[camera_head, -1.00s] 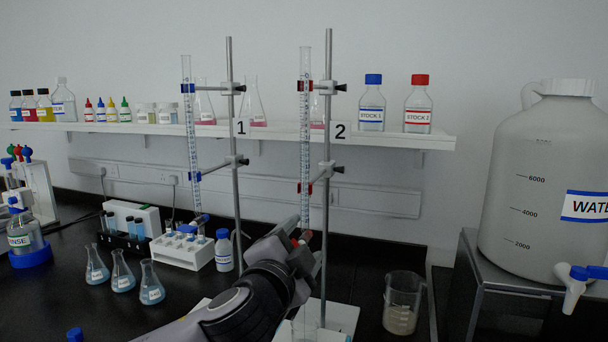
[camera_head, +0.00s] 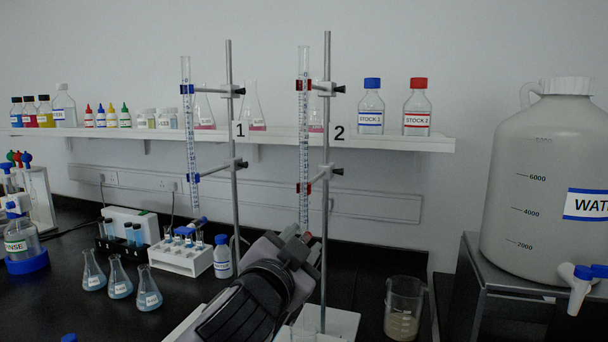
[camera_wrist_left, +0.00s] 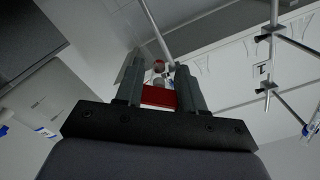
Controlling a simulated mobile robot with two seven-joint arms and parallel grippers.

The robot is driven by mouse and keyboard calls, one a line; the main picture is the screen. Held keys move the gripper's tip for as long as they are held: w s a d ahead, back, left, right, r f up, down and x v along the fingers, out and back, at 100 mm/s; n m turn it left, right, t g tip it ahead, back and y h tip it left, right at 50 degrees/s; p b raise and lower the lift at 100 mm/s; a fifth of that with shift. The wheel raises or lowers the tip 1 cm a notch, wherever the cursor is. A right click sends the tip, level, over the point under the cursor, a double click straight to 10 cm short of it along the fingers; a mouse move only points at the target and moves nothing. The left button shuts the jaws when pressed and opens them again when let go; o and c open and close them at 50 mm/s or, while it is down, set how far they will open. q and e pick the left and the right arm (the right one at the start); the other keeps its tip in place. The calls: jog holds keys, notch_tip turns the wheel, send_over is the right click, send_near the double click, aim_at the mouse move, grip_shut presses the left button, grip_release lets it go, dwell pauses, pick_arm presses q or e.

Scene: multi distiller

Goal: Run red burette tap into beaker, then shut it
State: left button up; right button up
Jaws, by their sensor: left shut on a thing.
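The burette with red clamps (camera_head: 304,130) stands upright on the stand marked 2. My left gripper (camera_head: 301,247) is at its lower end, where a bit of red shows. In the left wrist view, my left gripper (camera_wrist_left: 160,80) is shut on the red tap (camera_wrist_left: 160,97), which lies between its two fingers. The gripper and wrist hide most of the tap and the burette tip in the head view. A clear beaker (camera_head: 303,334) shows only partly below, on the white stand base (camera_head: 343,322); its contents cannot be told. My right gripper is not in view.
A second burette with blue clamps (camera_head: 187,120) stands on stand 1 to the left. Another beaker (camera_head: 403,310) with a pale content is on the bench at right. Flasks (camera_head: 120,281) and a white tube rack (camera_head: 182,258) are at left. A large water container (camera_head: 550,190) is at right.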

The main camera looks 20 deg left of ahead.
pick_arm(q)
jog(key=shift+d+f+n, duration=0.1)
jog(key=shift+n, duration=0.2)
jog(key=shift+f+n, duration=0.1)
jog(key=shift+n, duration=0.9)
jog(key=shift+c, duration=0.2)
jog(key=shift+n, duration=0.6)
jog(key=n, duration=0.3)
jog(key=o, duration=1.1)
jog(key=shift+s, duration=0.15)
